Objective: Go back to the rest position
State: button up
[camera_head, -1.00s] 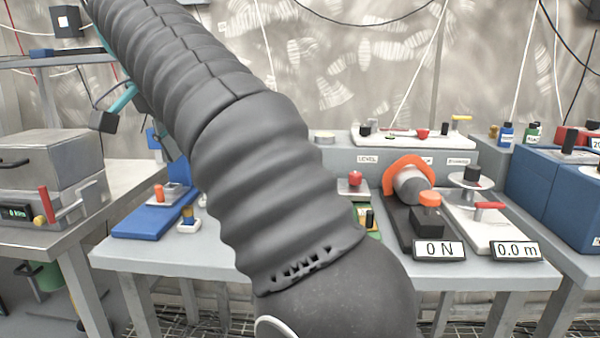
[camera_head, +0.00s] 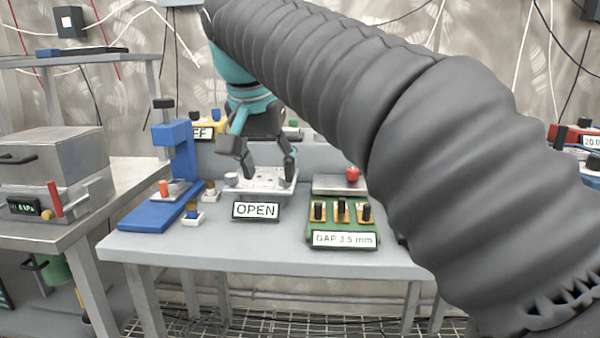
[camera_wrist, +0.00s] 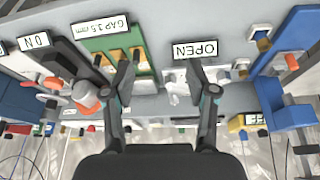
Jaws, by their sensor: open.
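My gripper (camera_head: 264,160) is open above the white block device with the OPEN sign (camera_head: 257,210) on the grey table (camera_head: 270,258). Its fingers point down and hold nothing. I cannot tell from the head view whether a fingertip touches the block. In the wrist view my gripper (camera_wrist: 160,80) has its two fingers wide apart, with bare grey table and part of the white device (camera_wrist: 178,88) between them. My dark ribbed arm crosses the upper and right part of the head view and hides the right side of the table.
A green board (camera_head: 340,224) reading GAP 3.5 mm lies right of the white device, with a red knob (camera_head: 352,174) behind. A blue stand (camera_head: 178,170) rises at left. A steel box (camera_head: 50,165) stands on the left table. The front table strip is clear.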

jog(key=s+d+f+n, duration=0.1)
jog(key=s+d+f, duration=0.2)
jog(key=d+f, duration=0.3)
jog(key=s+d+f, duration=0.4)
jog(key=d, duration=0.3)
jog(key=s+d+f, duration=0.4)
jog(key=s+f, duration=0.1)
jog(key=f, duration=0.3)
jog(key=s+d+f+n+t+y, duration=0.1)
jog(key=s+d+f, duration=0.3)
jog(key=s+f, duration=0.2)
notch_tip(320, 180, down, 2)
jog(key=shift+f, duration=0.25)
